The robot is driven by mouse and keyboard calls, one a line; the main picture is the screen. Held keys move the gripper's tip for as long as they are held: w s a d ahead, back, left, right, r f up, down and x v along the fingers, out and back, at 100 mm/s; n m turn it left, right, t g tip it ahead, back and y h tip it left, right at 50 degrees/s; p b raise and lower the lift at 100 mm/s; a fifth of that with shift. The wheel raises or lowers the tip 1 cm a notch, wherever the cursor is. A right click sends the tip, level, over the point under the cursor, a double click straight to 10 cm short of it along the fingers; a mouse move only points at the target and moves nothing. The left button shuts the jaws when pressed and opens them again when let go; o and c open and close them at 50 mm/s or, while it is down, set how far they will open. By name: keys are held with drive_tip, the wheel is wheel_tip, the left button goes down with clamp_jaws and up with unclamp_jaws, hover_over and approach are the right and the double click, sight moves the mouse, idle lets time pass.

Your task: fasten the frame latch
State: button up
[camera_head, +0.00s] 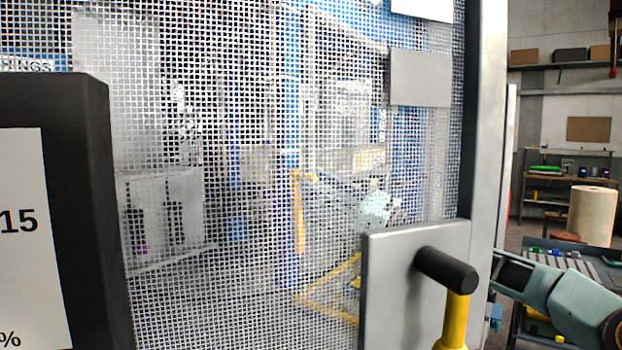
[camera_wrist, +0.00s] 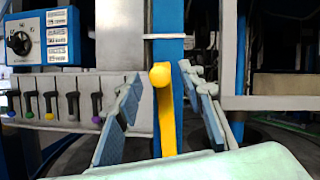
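The mesh frame (camera_head: 483,120) fills most of the head view, with its grey upright at the right. A grey latch plate (camera_head: 390,285) low on it carries a black cylinder (camera_head: 446,270) and a yellow lever (camera_head: 455,320) that runs down out of view. My gripper (camera_head: 500,270) shows only in part beside the upright, which hides its tips. In the wrist view my gripper (camera_wrist: 160,77) is open, its two blue-grey pads apart. A yellow bar with a rounded end (camera_wrist: 167,120) stands upright between them, with gaps at both sides. I cannot tell whether it is the same lever.
A black box with a white label (camera_head: 60,220) stands close at the left. In the wrist view, a blue post (camera_wrist: 167,20) is behind the yellow bar, and a blue control box (camera_wrist: 43,36) and several coloured levers are at the left. A work table (camera_head: 570,260) is at the right.

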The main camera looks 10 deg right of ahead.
drive_tip(key=shift+x, duration=1.3)
drive_tip(key=shift+c, duration=0.6)
clamp_jaws()
